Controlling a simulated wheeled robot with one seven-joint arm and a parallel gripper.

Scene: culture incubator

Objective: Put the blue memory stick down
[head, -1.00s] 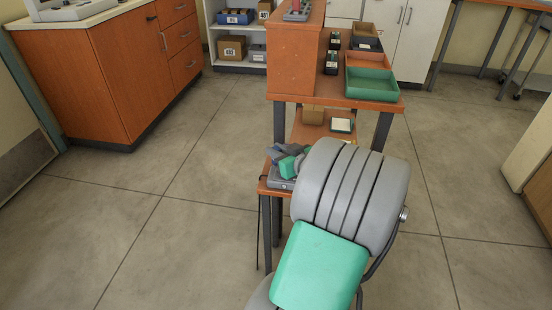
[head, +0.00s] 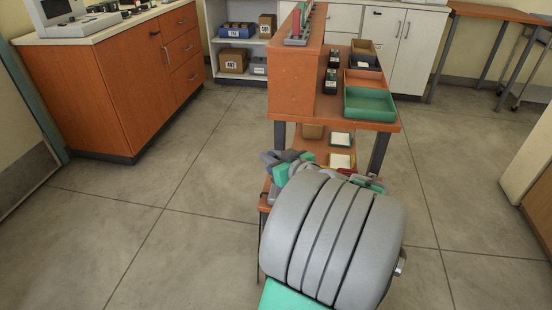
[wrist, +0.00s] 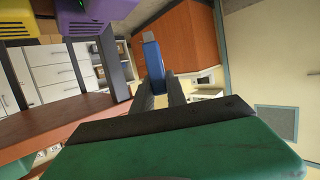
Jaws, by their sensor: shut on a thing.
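The blue memory stick (wrist: 153,58) shows in the wrist view, upright in the picture, with its grey plug end at the top. My gripper (wrist: 160,88) is shut on its lower end. The stick is held in the air, with no surface seen touching it. In the head view my grey and green arm covers the near part of the bench, and the stick cannot be made out there.
A lower shelf holds small boxes (head: 341,160). A cabinet (head: 125,85) stands left. Floor between is clear.

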